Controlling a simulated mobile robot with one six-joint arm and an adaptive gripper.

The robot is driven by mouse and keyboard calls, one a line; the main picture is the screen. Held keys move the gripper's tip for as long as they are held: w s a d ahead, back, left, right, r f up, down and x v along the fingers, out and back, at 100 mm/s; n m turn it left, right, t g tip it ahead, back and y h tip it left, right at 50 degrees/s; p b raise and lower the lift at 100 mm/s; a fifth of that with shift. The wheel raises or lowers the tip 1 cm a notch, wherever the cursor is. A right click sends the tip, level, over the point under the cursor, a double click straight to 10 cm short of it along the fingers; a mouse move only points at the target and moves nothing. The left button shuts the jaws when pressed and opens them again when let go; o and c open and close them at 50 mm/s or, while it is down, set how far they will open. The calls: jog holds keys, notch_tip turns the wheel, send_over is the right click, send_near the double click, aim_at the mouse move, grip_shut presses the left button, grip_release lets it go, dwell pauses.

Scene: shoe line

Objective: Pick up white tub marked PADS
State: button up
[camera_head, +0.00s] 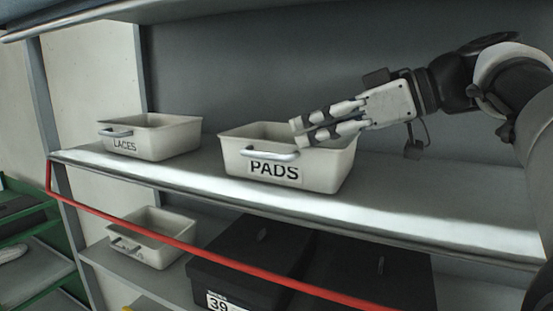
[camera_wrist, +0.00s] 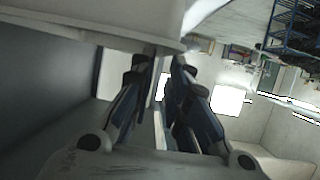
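The white tub marked PADS (camera_head: 225,152) stands upright on the upper shelf in the head view, its label and metal handle facing front. My gripper (camera_head: 297,133) reaches in from the right, its fingers pointing left across the tub's right part and hiding some of the rim. Whether it touches the tub cannot be told. In the wrist view my gripper (camera_wrist: 160,65) has its fingertips a small distance apart, with nothing seen held between them. A pale surface (camera_wrist: 80,22), probably the tub, fills the top left there.
A similar tub marked LACES (camera_head: 165,140) stands left on the same shelf (camera_head: 200,178). Below are another pale tub (camera_head: 150,240) and dark boxes (camera_head: 250,262), behind a red bar (camera_head: 200,253). The upper shelf is clear to the right of the PADS tub.

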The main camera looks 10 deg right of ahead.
aim_at(273, 143)
jog(key=shift+w+a+f, duration=0.2)
jog(key=shift+w+f, duration=0.1)
jog(key=shift+w, duration=0.15)
jog(key=shift+w+a+f, duration=0.15)
jog(key=shift+w+a, duration=0.1)
jog(key=shift+a, duration=0.05)
jog(key=x, duration=0.3)
jog(key=p+x, duration=0.1)
jog(key=x, duration=0.2)
jog(key=shift+s+a, duration=0.2)
jog(key=shift+a, duration=0.05)
jog(key=shift+d, duration=0.2)
jog(key=shift+c, duration=0.5)
jog(key=shift+a, duration=0.1)
grip_shut()
